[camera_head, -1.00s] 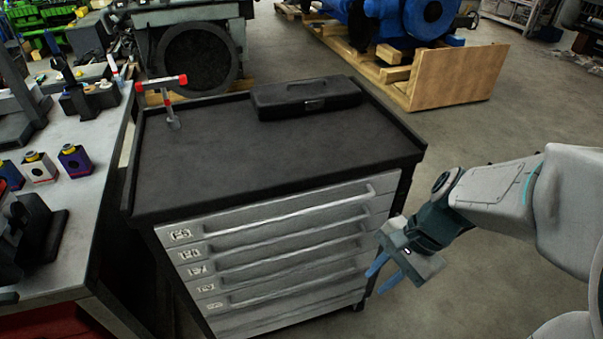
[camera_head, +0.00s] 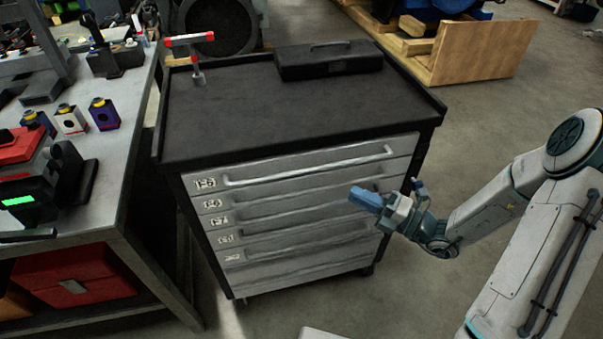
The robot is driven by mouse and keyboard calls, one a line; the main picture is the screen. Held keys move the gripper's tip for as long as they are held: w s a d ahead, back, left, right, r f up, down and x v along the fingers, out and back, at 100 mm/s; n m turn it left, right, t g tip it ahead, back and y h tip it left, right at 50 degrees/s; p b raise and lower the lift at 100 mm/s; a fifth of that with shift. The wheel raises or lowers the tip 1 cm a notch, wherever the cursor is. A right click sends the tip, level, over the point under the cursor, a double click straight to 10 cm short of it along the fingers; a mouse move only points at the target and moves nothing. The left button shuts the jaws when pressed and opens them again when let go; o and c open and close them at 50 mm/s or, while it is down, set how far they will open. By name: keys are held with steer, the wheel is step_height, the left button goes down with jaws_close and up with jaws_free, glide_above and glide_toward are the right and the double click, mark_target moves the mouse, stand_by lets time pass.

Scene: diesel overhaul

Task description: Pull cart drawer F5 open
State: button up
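The grey cart (camera_head: 190,225) with a black top stands in the middle of the view. Its top drawer, whose small label looks like F5 (camera_head: 205,184), is shut and flush with the drawers below. That drawer's long bar handle (camera_head: 310,169) runs across nearly its full width. My gripper (camera_head: 364,199) is in front of the right part of the cart, below the top handle in the picture, its blue fingers pointing left toward the drawer fronts. It does not appear to touch the handle. The fingers overlap in this view, so their gap is hidden. No held object shows.
A black toolbox (camera_head: 328,62) and a red-and-grey T-shaped tool (camera_head: 197,60) stand on the cart top. A workbench (camera_head: 125,165) stands close on the left. A wooden pallet crate (camera_head: 478,52) is behind at right.

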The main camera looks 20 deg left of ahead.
mark_target(308, 169)
steer(key=shift+m, duration=0.4)
steer(key=p+x, duration=0.1)
steer(key=x, duration=1.3)
steer(key=shift+w+a, duration=0.1)
steer(key=shift+w, duration=0.1)
